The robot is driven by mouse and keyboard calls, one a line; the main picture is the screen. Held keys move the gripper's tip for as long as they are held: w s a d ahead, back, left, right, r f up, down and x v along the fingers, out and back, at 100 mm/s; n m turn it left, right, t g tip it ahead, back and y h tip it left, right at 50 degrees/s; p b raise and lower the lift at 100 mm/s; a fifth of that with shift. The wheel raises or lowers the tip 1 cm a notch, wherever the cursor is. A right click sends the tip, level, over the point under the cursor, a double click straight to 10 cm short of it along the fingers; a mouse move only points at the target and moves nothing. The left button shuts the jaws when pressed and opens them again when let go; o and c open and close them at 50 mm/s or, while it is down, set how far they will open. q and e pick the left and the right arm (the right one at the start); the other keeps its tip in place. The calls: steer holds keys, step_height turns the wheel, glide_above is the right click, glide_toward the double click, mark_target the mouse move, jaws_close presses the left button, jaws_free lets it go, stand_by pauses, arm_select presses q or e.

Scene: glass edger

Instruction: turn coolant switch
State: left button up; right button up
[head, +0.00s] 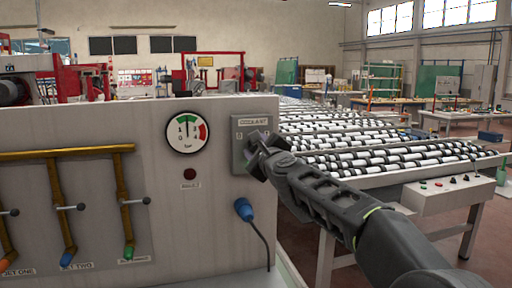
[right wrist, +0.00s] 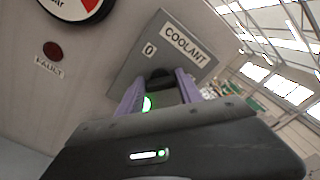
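The coolant switch is a grey box (head: 238,160) at the right end of the machine's front panel, with a COOLANT label on it. In the right wrist view the box (right wrist: 138,62) shows a "0" mark and a black knob (right wrist: 160,74). My right gripper (head: 258,148) is at the box and hides the knob in the head view. In the right wrist view its two purple fingers (right wrist: 158,88) stand apart on either side of the knob, with a small gap seeming to show. A green light shows between them. My left gripper is not in view.
A round gauge (head: 187,133) and a dark red fault lamp (head: 190,174) are left of the box. A blue plug (head: 243,209) with a cable sits below it. Several valve levers (head: 133,202) hang from yellow pipes at left. A roller conveyor (head: 400,160) extends behind my right arm.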

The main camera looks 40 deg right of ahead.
jaws_close()
steer(key=shift+n, duration=0.3)
steer(key=n, duration=0.4)
steer(key=shift+a+f+p, duration=0.1)
steer(key=shift+p, duration=0.2)
steer(key=n, duration=0.3)
steer(key=shift+f+n, duration=0.1)
steer(key=shift+n, duration=0.3)
steer(key=n+p, duration=0.1)
steer(key=n, duration=0.2)
steer(key=shift+n, duration=0.3)
steer(key=shift+f+n+p, duration=0.2)
steer(key=shift+n+p, duration=0.25)
steer(key=shift+n, duration=1.55)
